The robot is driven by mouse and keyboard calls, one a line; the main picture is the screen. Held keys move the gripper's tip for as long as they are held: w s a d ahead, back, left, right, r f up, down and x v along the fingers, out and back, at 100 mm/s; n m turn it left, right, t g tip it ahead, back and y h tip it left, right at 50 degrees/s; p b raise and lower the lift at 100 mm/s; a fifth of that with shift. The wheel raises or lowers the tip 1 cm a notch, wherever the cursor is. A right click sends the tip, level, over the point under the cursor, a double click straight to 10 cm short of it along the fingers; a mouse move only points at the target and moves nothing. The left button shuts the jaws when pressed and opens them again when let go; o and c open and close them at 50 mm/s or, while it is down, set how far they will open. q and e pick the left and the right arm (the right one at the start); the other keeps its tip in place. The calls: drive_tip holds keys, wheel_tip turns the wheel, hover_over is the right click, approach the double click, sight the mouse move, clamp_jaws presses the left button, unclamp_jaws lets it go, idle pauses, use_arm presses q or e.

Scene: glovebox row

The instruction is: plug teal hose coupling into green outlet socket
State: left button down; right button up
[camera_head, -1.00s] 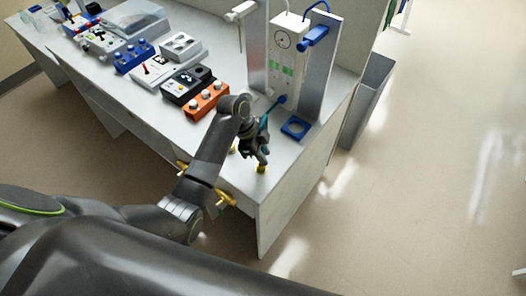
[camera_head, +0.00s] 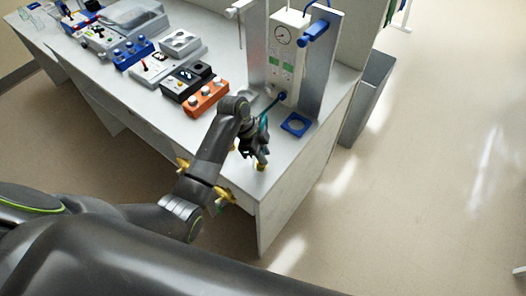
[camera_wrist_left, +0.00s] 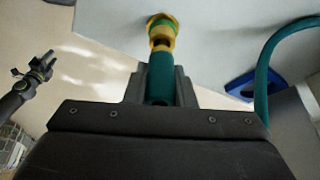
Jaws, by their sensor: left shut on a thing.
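My left gripper (camera_head: 259,158) is just above the front corner of the bench, its fingers pointing down at a yellow fitting. The green outlet socket (camera_wrist_left: 162,27), with a yellow base, stands on the bench straight ahead of the coupling. A yellow collar lies between the two; I cannot tell whether they are joined. The teal hose (camera_wrist_left: 264,70) arcs at the right. A dark gripper (camera_wrist_left: 38,66), apparently my right one, shows at left; its jaws are unclear.
A blue square holder (camera_head: 296,124) lies right of my gripper. Behind it stands a panel with a gauge (camera_head: 283,35). An orange box with knobs (camera_head: 206,98) and other boxes line the bench. A grey bin (camera_head: 368,100) stands right of the bench.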

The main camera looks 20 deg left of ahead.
use_arm(q)
drive_tip(key=shift+f+b, duration=0.35)
drive_tip(key=shift+f, duration=0.45)
drive_tip(key=c, duration=1.1)
unclamp_jaws()
drive_tip(key=shift+c, duration=0.2)
drive_tip(key=w+p+v, duration=0.1)
drive_tip(key=p+v, duration=0.1)
drive_tip(key=v, duration=1.5)
drive_tip(key=shift+s+r, duration=0.2)
drive_tip(key=shift+s, duration=0.25)
